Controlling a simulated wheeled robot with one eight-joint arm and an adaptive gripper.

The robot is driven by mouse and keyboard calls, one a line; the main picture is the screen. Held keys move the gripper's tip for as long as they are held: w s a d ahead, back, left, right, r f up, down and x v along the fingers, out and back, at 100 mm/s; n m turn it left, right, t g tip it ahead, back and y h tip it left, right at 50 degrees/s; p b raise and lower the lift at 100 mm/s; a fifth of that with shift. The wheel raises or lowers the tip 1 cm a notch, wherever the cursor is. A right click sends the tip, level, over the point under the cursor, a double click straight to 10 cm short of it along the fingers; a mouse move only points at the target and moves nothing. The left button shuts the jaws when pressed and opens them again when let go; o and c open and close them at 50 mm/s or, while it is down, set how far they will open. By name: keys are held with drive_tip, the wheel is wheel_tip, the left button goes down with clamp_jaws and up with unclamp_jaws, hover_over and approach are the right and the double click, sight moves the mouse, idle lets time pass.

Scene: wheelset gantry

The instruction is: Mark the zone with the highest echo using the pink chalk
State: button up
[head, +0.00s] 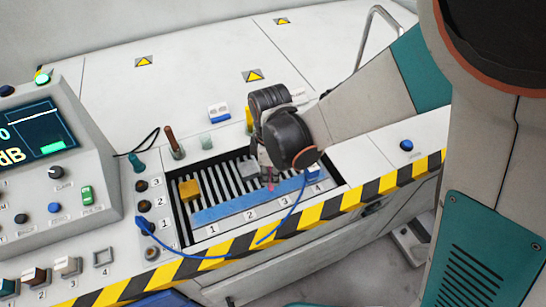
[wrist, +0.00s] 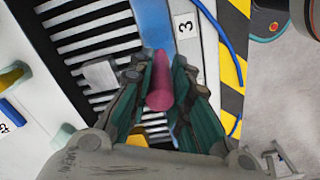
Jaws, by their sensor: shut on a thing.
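My gripper (head: 268,174) is shut on the pink chalk (wrist: 160,88), which sticks out between the fingertips; its tip also shows in the head view (head: 270,186). The chalk is over or near the blue strip (head: 225,212), close to the label 3 (wrist: 184,26). I cannot tell whether it touches. The zones are labelled 1 to 4 along the strip's front. A blue piece (head: 312,173) on a blue cable is at the zone 4 end. The display (head: 38,130) shows a cut-off reading in dB and a trace. I see no pink mark; the gripper hides part of the strip.
A yellow block (head: 188,189) sits on the slatted bed's left end. The blue cable (head: 290,215) loops over the striped front edge (head: 320,209). Upright sticks (head: 173,143) stand behind the bed. The console (head: 75,190) with knobs is at left. The white deck behind is mostly free.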

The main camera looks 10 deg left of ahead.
drive_tip(key=shift+f+b, duration=0.4)
drive_tip(key=shift+f, duration=0.15)
idle(0.4)
drive_tip(key=shift+d, duration=0.1)
drive_tip(key=shift+w+d+r, duration=0.1)
drive_tip(key=shift+w+d, duration=0.15)
drive_tip(key=shift+d, duration=0.1)
drive_tip(key=shift+w+d, duration=0.1)
drive_tip(key=shift+d, duration=0.05)
drive_tip(key=shift+w+d, duration=0.15)
drive_tip(key=shift+d, duration=0.1)
drive_tip(key=shift+w+d, duration=0.1)
drive_tip(key=shift+d, duration=0.05)
drive_tip(key=shift+w+d, duration=0.2)
drive_tip(key=shift+d, duration=0.1)
drive_tip(key=shift+d, duration=0.15)
drive_tip(key=shift+w+d+b, duration=0.25)
drive_tip(key=shift+d+b, duration=0.05)
drive_tip(key=shift+b, duration=0.05)
